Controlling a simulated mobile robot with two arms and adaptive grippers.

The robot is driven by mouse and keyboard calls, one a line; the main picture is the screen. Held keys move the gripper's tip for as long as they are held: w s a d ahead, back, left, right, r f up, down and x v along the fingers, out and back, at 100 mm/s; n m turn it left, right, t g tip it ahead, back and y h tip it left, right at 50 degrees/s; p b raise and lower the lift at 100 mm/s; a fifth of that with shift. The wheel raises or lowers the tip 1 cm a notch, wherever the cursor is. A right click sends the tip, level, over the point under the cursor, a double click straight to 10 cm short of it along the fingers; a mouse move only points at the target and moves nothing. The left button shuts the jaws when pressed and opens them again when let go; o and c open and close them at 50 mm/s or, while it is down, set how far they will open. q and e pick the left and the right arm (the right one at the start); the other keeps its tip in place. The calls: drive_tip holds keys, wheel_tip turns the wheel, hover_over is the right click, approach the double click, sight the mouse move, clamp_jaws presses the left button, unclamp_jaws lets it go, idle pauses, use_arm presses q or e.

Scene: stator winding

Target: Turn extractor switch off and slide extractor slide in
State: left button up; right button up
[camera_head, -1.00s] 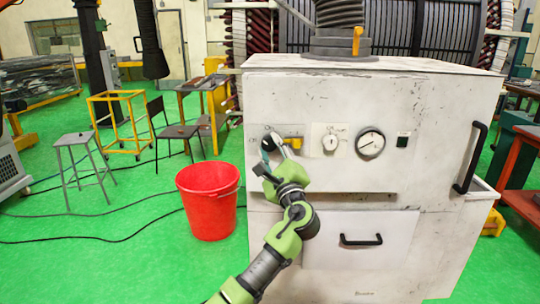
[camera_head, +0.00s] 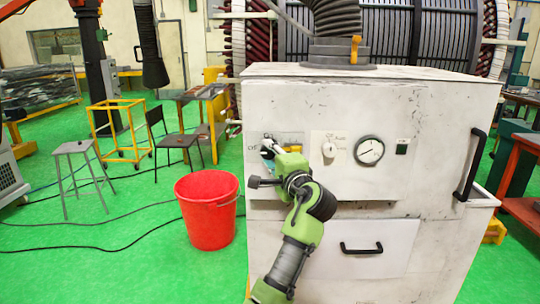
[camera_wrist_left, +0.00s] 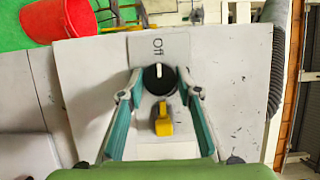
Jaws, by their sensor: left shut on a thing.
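A black round switch knob (camera_wrist_left: 160,77) with a white mark sits on a plate labelled "Off" in the left wrist view; the mark points towards that label. My left gripper (camera_wrist_left: 159,76) is shut on this knob, one finger on each side. In the head view my left gripper (camera_head: 268,148) is at the left of the white cabinet's front and hides part of the knob. An orange tab (camera_head: 355,48) stands on the grey collar under the hose; I cannot tell whether it is the extractor slide. My right gripper is not in view.
The white cabinet (camera_head: 440,130) carries a white dial knob (camera_head: 329,149), a gauge (camera_head: 369,151) and black handles. A yellow lever (camera_wrist_left: 163,120) is close beside the gripped knob. A red bucket (camera_head: 208,215) stands on the floor left of the cabinet.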

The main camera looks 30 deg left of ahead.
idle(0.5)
use_arm(q)
drive_tip(key=o, duration=1.1)
drive_tip(key=v, duration=1.2)
